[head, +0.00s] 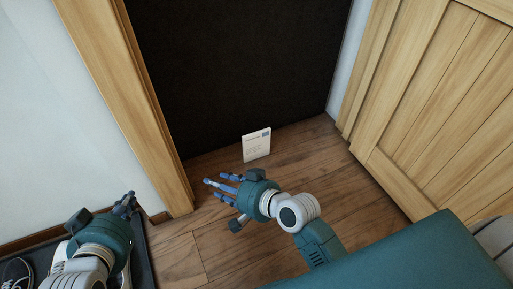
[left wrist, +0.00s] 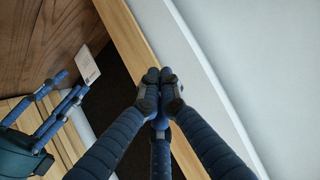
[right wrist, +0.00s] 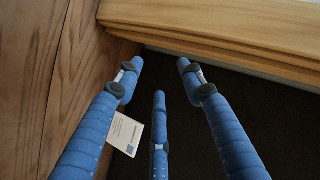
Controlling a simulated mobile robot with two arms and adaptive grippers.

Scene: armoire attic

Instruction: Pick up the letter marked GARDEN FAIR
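A white letter (head: 257,145) with a small dark stamp-like patch stands on the wooden floor at the edge of the dark area. Its writing is too small to read. It also shows in the left wrist view (left wrist: 88,65) and, partly behind a finger, in the right wrist view (right wrist: 128,128). My right gripper (head: 214,183) is open and empty, low over the floor, just left of and nearer than the letter. My left gripper (head: 130,203) is at the lower left, away from the letter. Its fingertips meet in the left wrist view (left wrist: 160,84), with nothing between them.
A wooden door frame post (head: 135,100) stands left of the letter, beside a pale wall (head: 60,110). A panelled wooden door (head: 440,110) stands at the right. A dark tray (head: 146,262) with shoes lies at lower left. Floor around the letter is clear.

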